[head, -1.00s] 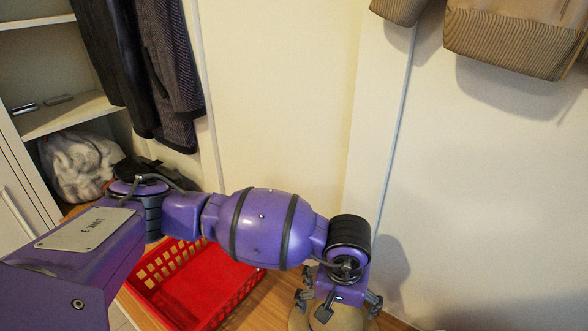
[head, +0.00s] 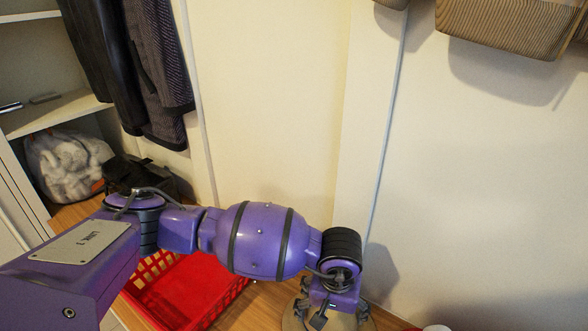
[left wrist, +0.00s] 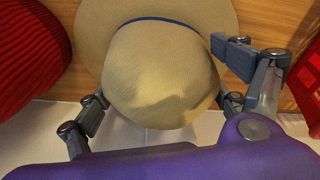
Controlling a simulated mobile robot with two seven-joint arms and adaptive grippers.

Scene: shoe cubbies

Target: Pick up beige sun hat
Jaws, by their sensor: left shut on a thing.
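The beige sun hat (left wrist: 165,75) has a round crown, a wide brim and a blue band. It fills the middle of the left wrist view, crown towards my left gripper (left wrist: 163,112). The gripper's fingers are shut on the crown from both sides. In the head view, the gripper (head: 333,312) is low, right of centre, and a strip of the hat (head: 292,320) shows beside it. Most of the hat is hidden there by the gripper and cut off by the frame. My right gripper is in no view.
A red plastic basket (head: 240,290) stands on the wooden floor, left of the gripper. A ribbed red item (left wrist: 30,45) lies left of the hat. Dark coats (head: 150,70) and a white furry bag (head: 68,165) are at left. A pale wall lies behind the gripper.

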